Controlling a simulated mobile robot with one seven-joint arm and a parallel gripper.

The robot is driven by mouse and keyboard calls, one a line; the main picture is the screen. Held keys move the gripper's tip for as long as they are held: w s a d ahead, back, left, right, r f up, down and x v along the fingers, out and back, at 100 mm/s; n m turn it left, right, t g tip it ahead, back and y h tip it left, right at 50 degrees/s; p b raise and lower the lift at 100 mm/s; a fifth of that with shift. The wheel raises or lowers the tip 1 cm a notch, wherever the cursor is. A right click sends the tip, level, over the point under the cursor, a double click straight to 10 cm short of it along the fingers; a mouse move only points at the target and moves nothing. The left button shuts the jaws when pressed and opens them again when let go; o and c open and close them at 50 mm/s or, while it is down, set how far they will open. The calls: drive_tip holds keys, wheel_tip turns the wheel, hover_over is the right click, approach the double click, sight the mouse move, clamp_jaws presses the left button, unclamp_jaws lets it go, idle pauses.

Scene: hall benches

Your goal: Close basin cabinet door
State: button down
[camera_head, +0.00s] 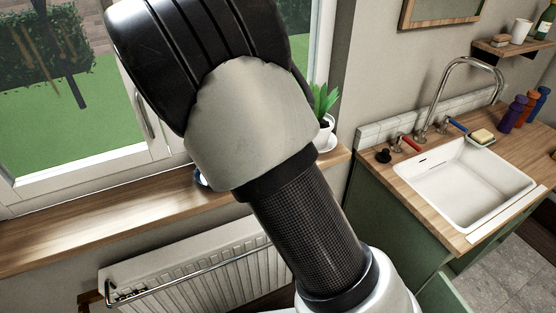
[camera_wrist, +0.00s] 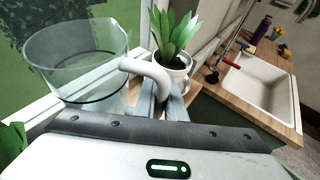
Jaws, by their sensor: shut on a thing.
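The green basin cabinet (camera_head: 395,215) stands at the right of the head view under a wooden counter with a white basin (camera_head: 465,185). A green panel (camera_head: 447,297), which looks like its door standing out from the front, shows at the bottom edge; most of it is cut off. In the wrist view, my gripper (camera_wrist: 165,100) is shut on the white handle of a clear glass jug (camera_wrist: 80,65), with the jug to the left of the fingers. The basin (camera_wrist: 262,88) also shows there, but the door cannot be made out. My arm hides the gripper in the head view.
A potted plant (camera_head: 325,115) stands on the wooden windowsill (camera_head: 100,230), close beyond my gripper in the wrist view. A white radiator (camera_head: 190,275) is below the sill. Tiled floor (camera_head: 510,275) shows at lower right.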

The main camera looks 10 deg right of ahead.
wheel_tip(320, 180, down, 8)
drive_tip(key=shift+a+f+b, duration=0.1)
drive_tip(key=shift+f+b, duration=0.1)
drive_tip(key=shift+b, duration=0.25)
drive_tip(key=shift+f, duration=0.1)
drive_tip(key=c, duration=1.8)
unclamp_jaws()
